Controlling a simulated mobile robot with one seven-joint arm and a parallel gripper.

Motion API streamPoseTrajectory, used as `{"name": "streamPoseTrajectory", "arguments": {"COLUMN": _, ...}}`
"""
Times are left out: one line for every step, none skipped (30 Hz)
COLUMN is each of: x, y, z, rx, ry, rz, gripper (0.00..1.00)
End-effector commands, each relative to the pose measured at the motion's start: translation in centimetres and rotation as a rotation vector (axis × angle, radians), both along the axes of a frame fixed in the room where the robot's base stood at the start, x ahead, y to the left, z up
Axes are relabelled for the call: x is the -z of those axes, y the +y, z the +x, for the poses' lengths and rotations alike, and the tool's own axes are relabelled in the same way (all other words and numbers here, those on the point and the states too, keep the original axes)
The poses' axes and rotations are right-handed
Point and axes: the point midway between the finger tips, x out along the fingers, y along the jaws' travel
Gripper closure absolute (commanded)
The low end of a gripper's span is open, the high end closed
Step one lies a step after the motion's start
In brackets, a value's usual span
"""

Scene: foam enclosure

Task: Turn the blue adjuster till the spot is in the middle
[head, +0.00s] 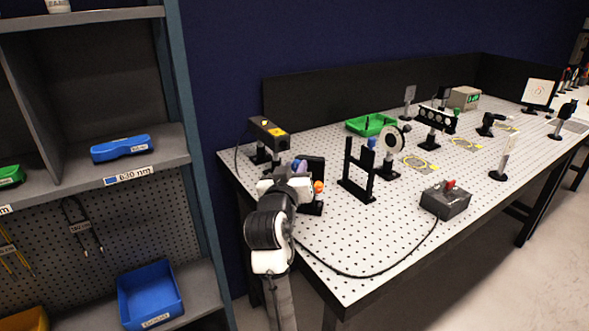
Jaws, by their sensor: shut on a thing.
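My gripper (296,174) is at the near left end of the optical table (335,257), up against a black mount (315,170). It is shut on a blue adjuster (299,164), of which only a small blue-violet part shows beside the white gripper body. The fingertips are mostly hidden by my own wrist. An orange knob (318,187) is on the same mount, just right of my gripper. A small screen (539,92) at the far right shows a faint reddish mark, too small to tell where the spot lies.
A laser box (269,133) stands behind my gripper. A black frame (357,170) and a round white disc (391,139) stand to its right. A grey box with a red switch (446,200) sits near the front edge, its black cable (365,276) looping towards my arm. Shelves (150,155) stand left.

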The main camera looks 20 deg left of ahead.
Motion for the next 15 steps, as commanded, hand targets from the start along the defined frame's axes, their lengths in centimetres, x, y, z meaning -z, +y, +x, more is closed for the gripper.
{"name": "streamPoseTrajectory", "arguments": {"x": -0.06, "y": -0.03, "z": 0.0, "rx": 0.0, "ry": -0.001, "rz": -0.018, "gripper": 0.99}}
{"name": "streamPoseTrajectory", "arguments": {"x": -0.07, "y": -0.03, "z": 0.0, "rx": 0.0, "ry": -0.003, "rz": -0.03, "gripper": 0.99}}
{"name": "streamPoseTrajectory", "arguments": {"x": -0.08, "y": -0.03, "z": 0.01, "rx": 0.0, "ry": -0.004, "rz": -0.051, "gripper": 0.99}}
{"name": "streamPoseTrajectory", "arguments": {"x": -0.08, "y": -0.04, "z": 0.02, "rx": 0.001, "ry": -0.007, "rz": -0.067, "gripper": 0.99}}
{"name": "streamPoseTrajectory", "arguments": {"x": -0.08, "y": -0.04, "z": 0.02, "rx": 0.001, "ry": -0.009, "rz": -0.087, "gripper": 0.99}}
{"name": "streamPoseTrajectory", "arguments": {"x": -0.09, "y": -0.04, "z": 0.01, "rx": 0.002, "ry": -0.011, "rz": -0.113, "gripper": 0.99}}
{"name": "streamPoseTrajectory", "arguments": {"x": -0.09, "y": -0.05, "z": 0.02, "rx": 0.002, "ry": -0.014, "rz": -0.136, "gripper": 0.99}}
{"name": "streamPoseTrajectory", "arguments": {"x": -0.1, "y": -0.05, "z": 0.02, "rx": 0.002, "ry": -0.016, "rz": -0.159, "gripper": 0.99}}
{"name": "streamPoseTrajectory", "arguments": {"x": -0.13, "y": -0.04, "z": 0.01, "rx": 0.002, "ry": -0.02, "rz": -0.193, "gripper": 0.99}}
{"name": "streamPoseTrajectory", "arguments": {"x": -0.15, "y": -0.03, "z": 0.01, "rx": 0.002, "ry": -0.024, "rz": -0.219, "gripper": 0.99}}
{"name": "streamPoseTrajectory", "arguments": {"x": -0.16, "y": -0.04, "z": 0.02, "rx": 0.002, "ry": -0.028, "rz": -0.246, "gripper": 0.99}}
{"name": "streamPoseTrajectory", "arguments": {"x": -0.17, "y": -0.06, "z": 0.03, "rx": 0.002, "ry": -0.032, "rz": -0.284, "gripper": 0.99}}
{"name": "streamPoseTrajectory", "arguments": {"x": -0.16, "y": -0.05, "z": 0.03, "rx": 0.002, "ry": -0.035, "rz": -0.312, "gripper": 0.99}}
{"name": "streamPoseTrajectory", "arguments": {"x": -0.15, "y": -0.03, "z": 0.02, "rx": 0.002, "ry": -0.038, "rz": -0.34, "gripper": 0.99}}
{"name": "streamPoseTrajectory", "arguments": {"x": -0.14, "y": -0.01, "z": 0.01, "rx": 0.001, "ry": -0.043, "rz": -0.379, "gripper": 0.99}}
